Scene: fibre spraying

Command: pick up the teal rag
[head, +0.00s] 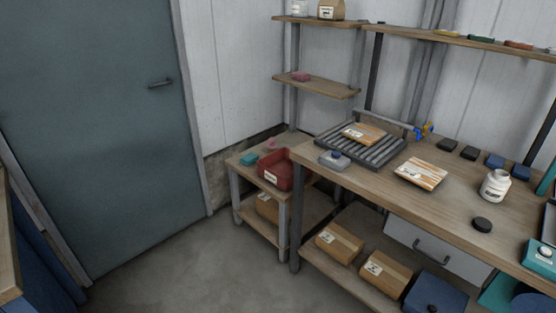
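A small teal item, which looks like the teal rag (249,159), lies on the top of the low side table (236,166) near the back corner. It is small in the view, so its folds cannot be made out. A red bin (275,175) stands just to its right, and a small pink item (271,144) lies behind it. Neither of my grippers is in view.
A long workbench (450,210) fills the right side, with a roller rack (390,152), packages and a white jar (495,186) on it. Cartons (340,242) sit on its lower shelf. Grey floor (190,270) is clear before the side table. A closed door (95,120) is at left.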

